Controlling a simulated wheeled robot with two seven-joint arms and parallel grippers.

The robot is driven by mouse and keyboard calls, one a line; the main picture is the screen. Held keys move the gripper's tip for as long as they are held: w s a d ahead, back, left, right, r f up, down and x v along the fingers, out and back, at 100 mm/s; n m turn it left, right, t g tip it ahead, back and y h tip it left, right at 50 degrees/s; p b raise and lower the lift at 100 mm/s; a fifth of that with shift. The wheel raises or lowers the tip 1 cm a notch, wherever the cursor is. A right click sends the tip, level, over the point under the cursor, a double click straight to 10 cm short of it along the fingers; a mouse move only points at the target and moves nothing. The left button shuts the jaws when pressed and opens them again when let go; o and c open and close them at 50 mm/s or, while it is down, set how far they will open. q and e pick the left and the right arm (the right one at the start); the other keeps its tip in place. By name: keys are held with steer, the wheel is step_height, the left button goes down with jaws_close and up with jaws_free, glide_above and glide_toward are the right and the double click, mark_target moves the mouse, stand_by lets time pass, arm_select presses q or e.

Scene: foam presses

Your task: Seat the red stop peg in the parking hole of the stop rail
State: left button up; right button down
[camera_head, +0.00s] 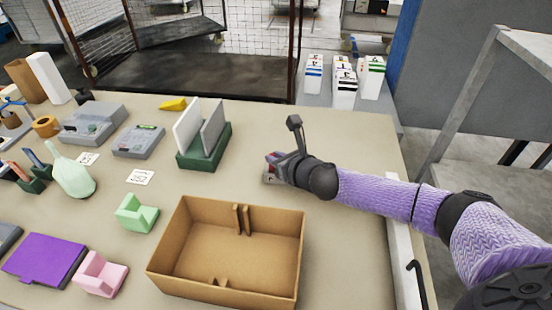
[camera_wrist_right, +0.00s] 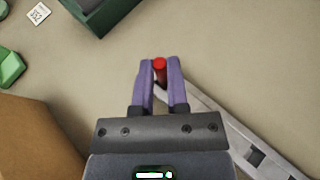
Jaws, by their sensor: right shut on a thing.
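My right gripper (camera_head: 270,168) is over the bare right part of the table, right of the green rack. In the right wrist view its two purple fingers (camera_wrist_right: 160,74) are shut on the red stop peg (camera_wrist_right: 160,65), whose red top shows between them. The grey stop rail (camera_wrist_right: 218,117) runs from beside the right finger toward the lower right, with dark square openings (camera_wrist_right: 257,157) in it. Its near part is hidden behind my gripper. I cannot tell whether the peg's lower end is clear of the rail. My left gripper is not in view.
An open brown box (camera_head: 226,290) stands in front of my right gripper. The green rack (camera_head: 205,158) holds upright panels to its left. Green (camera_head: 137,214) and pink (camera_head: 99,275) blocks lie farther left. The table behind the gripper is clear.

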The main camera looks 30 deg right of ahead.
steer(key=c, duration=0.6)
jaws_free()
steer(key=shift+c, duration=0.2)
steer(key=shift+s+d+r+p, duration=0.1)
steer(key=shift+s+r+p, duration=0.15)
steer(key=shift+p, duration=0.05)
steer(key=p+v, duration=0.1)
steer(key=v, duration=1)
steer(key=shift+s+p, duration=0.25)
steer(key=shift+p, duration=0.15)
